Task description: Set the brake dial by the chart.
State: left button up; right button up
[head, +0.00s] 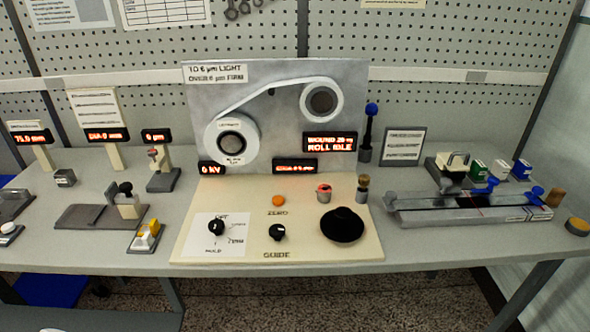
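The brake dial appears to be the black knob (216,228) on a white card (202,245) at the left of the cream panel. The card reads OFF above, HOLD below, and what looks like LIGHT and FIRM at the right. The knob's pointer is too small to read surely. The chart (213,74) is a white label at the top left of the grey winder plate. It seems to read "TO 6 µm LIGHT, OVER 6 µm FIRM". A small display (154,136) on a gauge stand seems to read 0 µm. Neither gripper is in view.
The cream panel (364,247) also holds a GUIDE knob (277,232), an orange ZERO button (278,201), a red button (324,191) and a large black handwheel (342,225). A slide rail (440,213) stands right; the table front is clear.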

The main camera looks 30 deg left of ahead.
aim_at(216, 226)
jog(key=u, duration=1.5)
